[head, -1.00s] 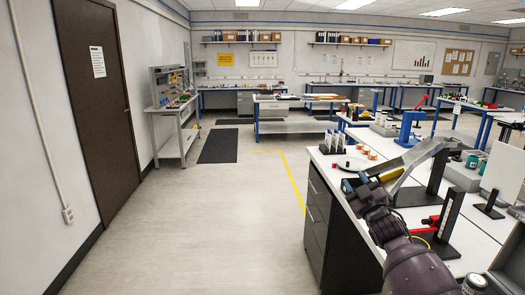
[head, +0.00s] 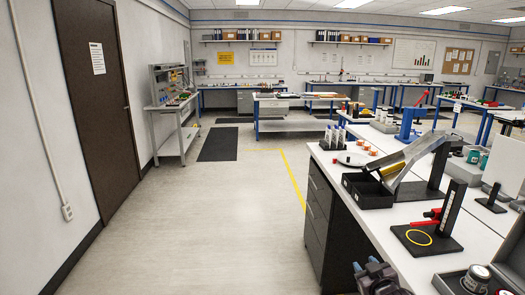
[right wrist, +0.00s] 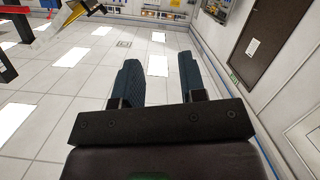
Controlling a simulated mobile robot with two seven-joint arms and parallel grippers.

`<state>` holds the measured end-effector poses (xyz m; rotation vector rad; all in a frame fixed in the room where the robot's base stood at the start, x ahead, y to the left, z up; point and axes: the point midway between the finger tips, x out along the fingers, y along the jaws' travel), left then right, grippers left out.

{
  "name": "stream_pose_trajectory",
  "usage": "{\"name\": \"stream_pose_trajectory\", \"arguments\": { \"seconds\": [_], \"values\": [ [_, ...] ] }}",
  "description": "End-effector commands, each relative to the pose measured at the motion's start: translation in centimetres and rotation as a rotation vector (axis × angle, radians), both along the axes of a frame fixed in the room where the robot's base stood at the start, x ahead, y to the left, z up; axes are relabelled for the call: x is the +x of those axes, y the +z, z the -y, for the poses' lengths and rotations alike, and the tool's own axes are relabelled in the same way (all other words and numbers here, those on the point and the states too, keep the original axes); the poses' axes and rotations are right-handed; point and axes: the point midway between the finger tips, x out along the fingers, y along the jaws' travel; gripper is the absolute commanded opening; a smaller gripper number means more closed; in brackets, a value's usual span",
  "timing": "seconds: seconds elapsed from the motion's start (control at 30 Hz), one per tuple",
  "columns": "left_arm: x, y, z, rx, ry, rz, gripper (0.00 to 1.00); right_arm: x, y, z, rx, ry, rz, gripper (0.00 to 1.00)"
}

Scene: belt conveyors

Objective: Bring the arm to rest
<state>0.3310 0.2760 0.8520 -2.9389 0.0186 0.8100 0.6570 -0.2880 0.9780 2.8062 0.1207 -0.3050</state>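My right gripper (head: 366,265) is low at the bottom edge of the head view, in front of the near bench's dark side. In the right wrist view its two blue-grey fingers (right wrist: 158,66) stand apart with nothing between them, so it is open and empty. Most of my right arm is below the head view. My left gripper is in neither view now.
The white bench (head: 395,238) on the right carries a black bin (head: 371,194), a tilted metal chute (head: 414,163) and a black stand with a red clamp (head: 437,222). The floor (head: 215,225) left of the bench is clear. A brown door (head: 92,100) stands at left.

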Motion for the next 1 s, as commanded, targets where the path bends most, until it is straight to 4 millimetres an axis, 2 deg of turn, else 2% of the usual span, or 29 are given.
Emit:
{"name": "stream_pose_trajectory", "arguments": {
  "seconds": [0.03, 0.2, 0.4, 0.5, 0.6, 0.73, 0.87, 1.0],
  "values": [
    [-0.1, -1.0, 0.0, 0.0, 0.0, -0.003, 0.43, -2.3, -2.9, 0.0, 0.013, -0.005, -0.029, 0.38],
    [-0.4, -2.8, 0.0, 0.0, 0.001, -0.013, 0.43, -9.4, -9.2, -0.2, 0.054, -0.022, -0.106, 0.38],
    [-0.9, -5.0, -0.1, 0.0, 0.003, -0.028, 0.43, -18.0, -15.0, -0.6, 0.105, -0.055, -0.198, 0.38],
    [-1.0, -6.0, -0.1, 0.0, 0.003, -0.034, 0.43, -22.4, -17.4, -0.7, 0.13, -0.076, -0.244, 0.38],
    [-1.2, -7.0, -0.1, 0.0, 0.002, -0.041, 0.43, -26.5, -19.1, -0.9, 0.152, -0.099, -0.287, 0.38],
    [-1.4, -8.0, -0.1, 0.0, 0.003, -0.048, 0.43, -30.7, -20.5, -1.1, 0.173, -0.126, -0.331, 0.38],
    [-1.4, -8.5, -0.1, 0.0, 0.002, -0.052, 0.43, -33.1, -21.0, -1.1, 0.185, -0.144, -0.355, 0.38],
    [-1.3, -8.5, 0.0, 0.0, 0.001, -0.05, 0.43, -34.0, -21.0, -1.2, 0.191, -0.151, -0.363, 0.38]
  ]
}}
